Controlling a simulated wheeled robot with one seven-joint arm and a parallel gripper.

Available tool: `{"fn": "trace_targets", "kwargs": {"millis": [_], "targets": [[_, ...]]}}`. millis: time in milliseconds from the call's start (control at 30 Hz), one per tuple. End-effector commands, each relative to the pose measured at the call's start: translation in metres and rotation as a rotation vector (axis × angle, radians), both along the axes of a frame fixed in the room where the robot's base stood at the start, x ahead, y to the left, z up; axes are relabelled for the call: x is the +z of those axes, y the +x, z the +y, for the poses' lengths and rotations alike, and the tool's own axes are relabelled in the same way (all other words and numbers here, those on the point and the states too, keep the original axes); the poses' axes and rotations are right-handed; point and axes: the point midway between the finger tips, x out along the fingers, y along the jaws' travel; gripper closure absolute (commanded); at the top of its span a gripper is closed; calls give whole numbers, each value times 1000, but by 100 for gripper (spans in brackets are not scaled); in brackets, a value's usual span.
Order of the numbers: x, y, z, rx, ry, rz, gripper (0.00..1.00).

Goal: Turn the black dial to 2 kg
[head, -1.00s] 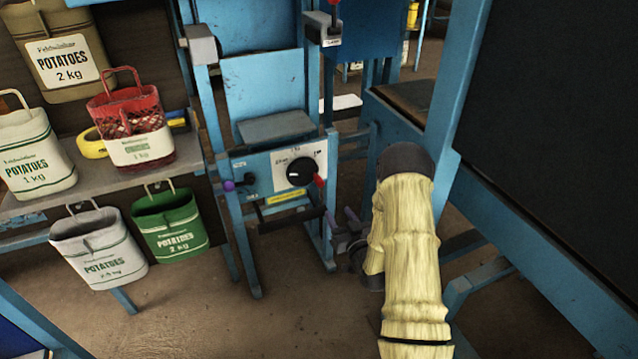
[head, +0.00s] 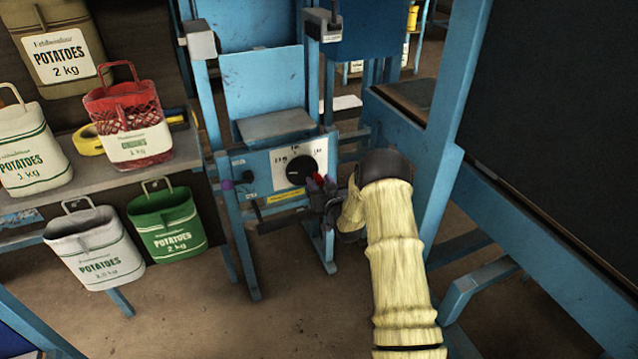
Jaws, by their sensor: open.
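The black dial (head: 301,172) sits on a white plate (head: 284,158) with small printed marks, on the front of the blue machine. The marks are too small to read for certain, and I cannot tell where the dial points. My gripper (head: 322,184) is open at the dial's lower right, with its fingertips close to the dial; I cannot tell whether they touch it. A small red part shows between the dial and my gripper. My yellow-sleeved arm reaches in from the lower right.
A shelf (head: 100,180) at left holds a red potato bag (head: 128,125). A green 2 kg bag (head: 168,225) and a white bag (head: 95,248) hang below it. A purple knob (head: 227,185) is left of the plate. A blue post (head: 440,150) stands right of my arm.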

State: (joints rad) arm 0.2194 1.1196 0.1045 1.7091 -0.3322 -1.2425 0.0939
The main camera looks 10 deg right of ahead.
Motion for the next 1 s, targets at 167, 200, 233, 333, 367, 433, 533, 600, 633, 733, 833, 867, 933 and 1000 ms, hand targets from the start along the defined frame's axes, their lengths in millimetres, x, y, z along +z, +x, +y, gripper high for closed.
{"fn": "trace_targets", "kwargs": {"millis": [167, 200, 233, 333, 367, 433, 533, 600, 633, 733, 833, 867, 933, 1000], "targets": [[0, 9, 2, 0, 1, 0, 54], [0, 9, 2, 0, 1, 1, 54], [0, 9, 2, 0, 1, 1, 54], [0, 9, 2, 0, 1, 0, 54], [0, 9, 2, 0, 1, 0, 54], [0, 9, 2, 0, 1, 0, 62], [0, 9, 2, 0, 0, 0, 81], [0, 9, 2, 1, 0, 0, 95], [0, 9, 2, 1, 0, 0, 98], [0, 8, 2, 1, 1, 0, 98], [0, 8, 2, 1, 7, 1, 98], [0, 8, 2, 0, 10, 1, 98], [-1, 8, 2, 0, 21, 4, 98], [-1, 8, 2, 0, 37, 6, 98]]}}
